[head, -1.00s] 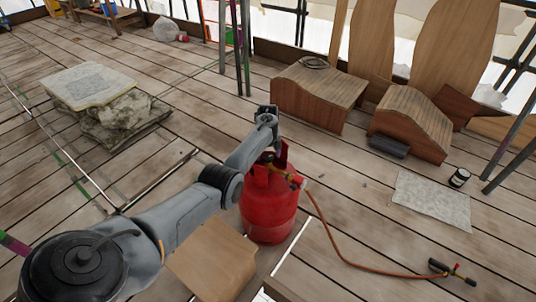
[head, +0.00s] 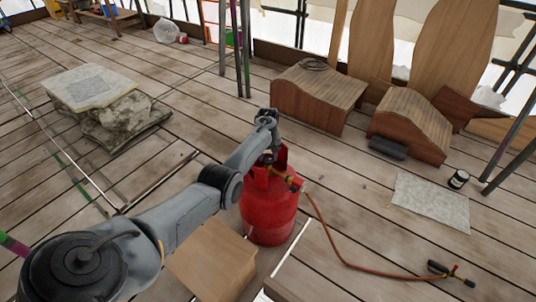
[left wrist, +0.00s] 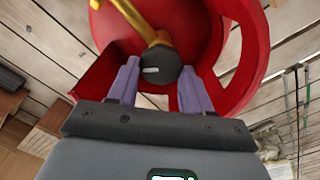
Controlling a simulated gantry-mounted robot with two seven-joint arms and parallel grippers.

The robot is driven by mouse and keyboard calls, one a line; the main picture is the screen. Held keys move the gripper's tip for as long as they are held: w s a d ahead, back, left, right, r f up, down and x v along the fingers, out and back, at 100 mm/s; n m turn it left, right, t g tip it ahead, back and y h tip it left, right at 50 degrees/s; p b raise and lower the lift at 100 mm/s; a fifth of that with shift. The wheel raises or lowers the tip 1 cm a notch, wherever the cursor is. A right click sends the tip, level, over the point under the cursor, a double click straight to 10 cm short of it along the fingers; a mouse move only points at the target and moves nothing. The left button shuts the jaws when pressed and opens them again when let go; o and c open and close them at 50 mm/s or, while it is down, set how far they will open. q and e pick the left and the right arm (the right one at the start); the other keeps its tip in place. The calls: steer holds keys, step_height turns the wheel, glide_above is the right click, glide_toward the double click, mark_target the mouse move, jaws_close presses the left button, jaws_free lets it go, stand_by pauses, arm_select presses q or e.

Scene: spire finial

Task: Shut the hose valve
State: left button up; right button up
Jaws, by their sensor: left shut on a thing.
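A red gas cylinder (head: 268,215) stands upright on the plank floor, with a red collar around its top. A brass valve (left wrist: 150,25) with a dark round knob (left wrist: 160,68) sits inside the collar; the knob has a small pale mark. My left gripper (left wrist: 160,72) is shut on the knob, one finger on each side. In the head view my left arm covers much of the collar and hides the fingertips. An orange-brown hose (head: 330,245) runs from the cylinder's fitting (head: 296,183) across the floor to a torch (head: 450,272). My right gripper is not in view.
A wooden box (head: 212,258) stands close to the cylinder's left. Wooden roof-shaped pieces (head: 408,135), a black can (head: 458,179) and a grey sheet (head: 432,200) lie to the right. A stone block (head: 120,120) is at the left. Metal poles (head: 240,50) rise behind.

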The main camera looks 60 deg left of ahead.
mark_target(269, 158)
arm_select(q)
steer(key=shift+r+m+p, duration=0.2)
steer(key=shift+m+p, duration=0.35)
steer(key=shift+m, duration=0.15)
steer(key=m+p, duration=0.1)
steer(key=m, duration=0.1)
steer(key=shift+f+m, duration=0.1)
steer(key=shift+m, duration=0.3)
steer(key=m, duration=0.2)
steer(key=shift+w+d+f+m+p, duration=0.1)
steer(key=shift+m+p, duration=0.2)
steer(key=m, duration=0.4)
steer(key=shift+d, duration=0.1)
steer(key=o, duration=1)
steer(key=shift+o, duration=0.2)
step_height(269, 158, up, 11)
steer(key=p, duration=0.8)
steer(key=shift+p, duration=0.35)
